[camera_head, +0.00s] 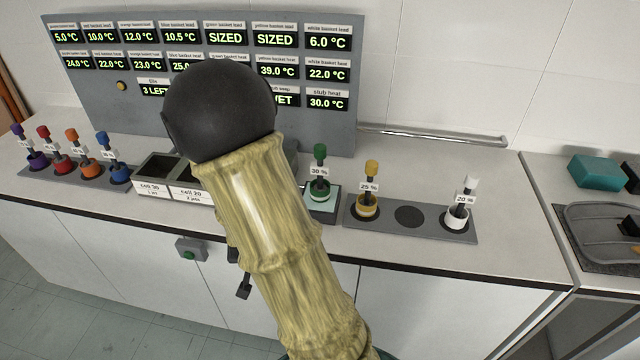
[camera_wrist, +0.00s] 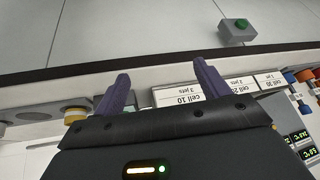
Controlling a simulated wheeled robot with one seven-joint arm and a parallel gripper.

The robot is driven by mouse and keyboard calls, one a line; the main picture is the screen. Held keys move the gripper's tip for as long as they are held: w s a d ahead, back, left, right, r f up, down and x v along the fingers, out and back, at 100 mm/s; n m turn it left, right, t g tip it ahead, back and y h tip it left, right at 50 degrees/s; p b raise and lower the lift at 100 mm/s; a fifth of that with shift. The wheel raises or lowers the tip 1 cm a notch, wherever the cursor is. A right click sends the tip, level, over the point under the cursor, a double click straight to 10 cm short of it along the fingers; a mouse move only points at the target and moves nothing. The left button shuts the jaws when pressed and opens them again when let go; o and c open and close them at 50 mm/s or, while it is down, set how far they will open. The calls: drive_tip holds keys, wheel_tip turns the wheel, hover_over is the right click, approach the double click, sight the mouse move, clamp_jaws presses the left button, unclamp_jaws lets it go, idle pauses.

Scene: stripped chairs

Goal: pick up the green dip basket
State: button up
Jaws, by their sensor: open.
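The green dip basket (camera_head: 320,190) stands upright on a small square pad right of my arm in the head view, with a dark green knob on top and a "30 %" tag. I cannot make it out in the wrist view. My gripper (camera_wrist: 163,88) is open, its two purple fingers apart with nothing between them. It is over the counter's front edge, facing the labelled cells. In the head view my arm hides most of the gripper; only small dark parts show below the counter edge.
Purple, red, orange and blue baskets (camera_head: 120,172) stand in a rack at left. Labelled cells (camera_head: 153,175) are beside them, partly hidden by my arm. Yellow (camera_head: 367,205) and white (camera_head: 457,217) baskets stand at right, an empty slot between them. A display board (camera_head: 330,130) rises behind.

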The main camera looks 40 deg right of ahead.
drive_tip(key=w+d+f+m+t+h+p, duration=0.1)
drive_tip(key=d+m+t+h+p, duration=0.2)
drive_tip(key=d+h, duration=0.5)
drive_tip(key=d+r+t+h+p, duration=0.2)
drive_tip(key=d+r+t+h, duration=0.1)
drive_tip(key=d+r, duration=0.3)
drive_tip(key=shift+s+d+r, duration=0.25)
drive_tip(key=shift+s+d, duration=0.1)
drive_tip(key=shift+d, duration=0.4)
drive_tip(key=shift+w+b, duration=0.1)
drive_tip(key=shift+b, duration=0.2)
drive_tip(key=b+x, duration=0.2)
drive_tip(key=b, duration=0.4)
drive_tip(key=shift+f, duration=0.15)
drive_tip(key=shift+w+d+b, duration=0.1)
drive_tip(key=shift+d+b, duration=0.05)
drive_tip(key=shift+b, duration=0.7)
